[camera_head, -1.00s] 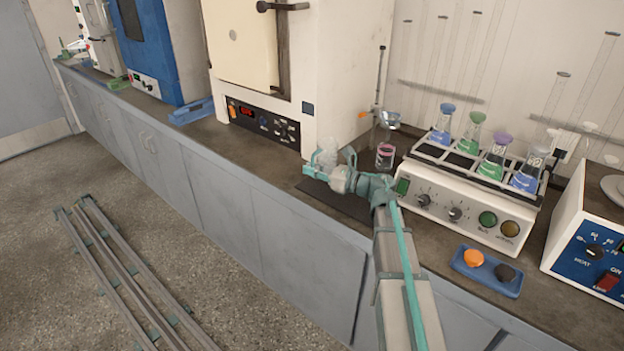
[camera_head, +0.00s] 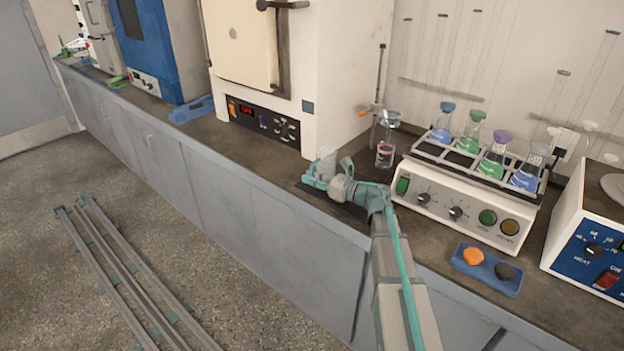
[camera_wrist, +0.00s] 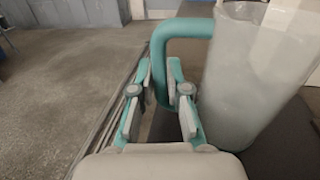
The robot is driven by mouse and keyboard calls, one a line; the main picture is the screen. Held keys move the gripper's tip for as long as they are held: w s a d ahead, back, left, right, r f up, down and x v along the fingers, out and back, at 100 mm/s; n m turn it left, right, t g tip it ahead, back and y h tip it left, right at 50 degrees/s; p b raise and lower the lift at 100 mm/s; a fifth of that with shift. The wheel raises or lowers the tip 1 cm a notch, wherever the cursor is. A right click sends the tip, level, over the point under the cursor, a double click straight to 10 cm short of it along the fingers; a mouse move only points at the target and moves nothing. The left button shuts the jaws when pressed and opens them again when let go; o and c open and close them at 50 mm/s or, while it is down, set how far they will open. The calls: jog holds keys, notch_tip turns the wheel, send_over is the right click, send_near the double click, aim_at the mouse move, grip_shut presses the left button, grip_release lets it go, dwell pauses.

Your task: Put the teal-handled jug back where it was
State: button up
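The jug is a cloudy, translucent vessel with a teal handle. In the wrist view the jug (camera_wrist: 245,75) fills the upper right, and its handle (camera_wrist: 160,72) runs down between the two fingers. My gripper (camera_wrist: 161,80) has its fingers close on either side of the handle and looks shut on it. In the head view the jug (camera_head: 323,164) is upright at the dark mat (camera_head: 347,211) near the counter's front edge, partly hidden by my gripper (camera_head: 322,180). I cannot tell whether its base touches the mat.
A glass beaker with pink contents (camera_head: 385,155) stands behind my wrist. A white shaker with coloured flasks (camera_head: 470,200) is to the right, and a white oven (camera_head: 335,80) is behind left. A blue tray with two stoppers (camera_head: 487,272) lies in front of the shaker.

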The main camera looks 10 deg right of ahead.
jog(key=shift+o, duration=1.3)
jog(key=shift+r+p, duration=0.25)
jog(key=shift+p, duration=0.05)
jog(key=shift+s+d+f, duration=0.1)
jog(key=shift+s+d, duration=0.15)
jog(key=shift+d, duration=0.05)
jog(key=b+v, duration=0.1)
jog(key=v, duration=1)
jog(key=shift+d, duration=0.15)
